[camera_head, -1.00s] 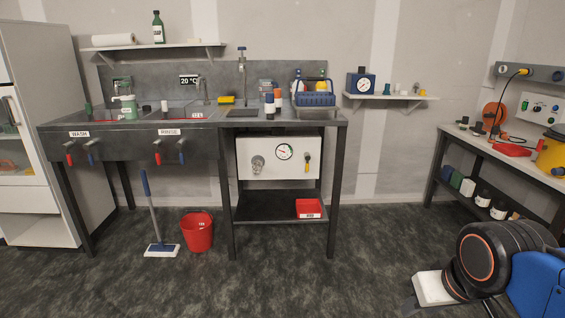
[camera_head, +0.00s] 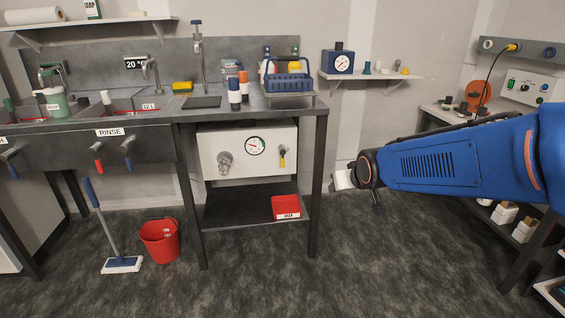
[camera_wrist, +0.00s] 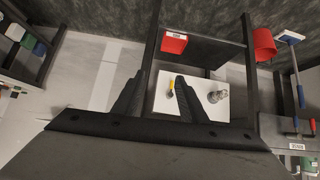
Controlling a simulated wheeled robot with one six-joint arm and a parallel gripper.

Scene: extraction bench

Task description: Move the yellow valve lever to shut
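The small yellow valve lever (camera_head: 282,158) is on the right part of a white panel (camera_head: 218,140) under the bench, right of a round gauge (camera_head: 255,146). It looks roughly vertical; its exact setting is too small to read. In the wrist view, which is turned over, the lever (camera_wrist: 171,86) shows between the fingertips, some distance beyond them. My gripper (camera_wrist: 157,84) has two dark fingers spread apart with nothing between them. In the head view my arm reaches in from the right, its end right of the bench, apart from the panel.
A grey round knob (camera_head: 224,162) sits left on the panel. The bench leg (camera_head: 318,190) stands between my arm and the panel. A red tray (camera_head: 286,206) lies on the lower shelf. A red bucket (camera_head: 160,240) and a mop (camera_head: 122,264) stand left. Floor in front is clear.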

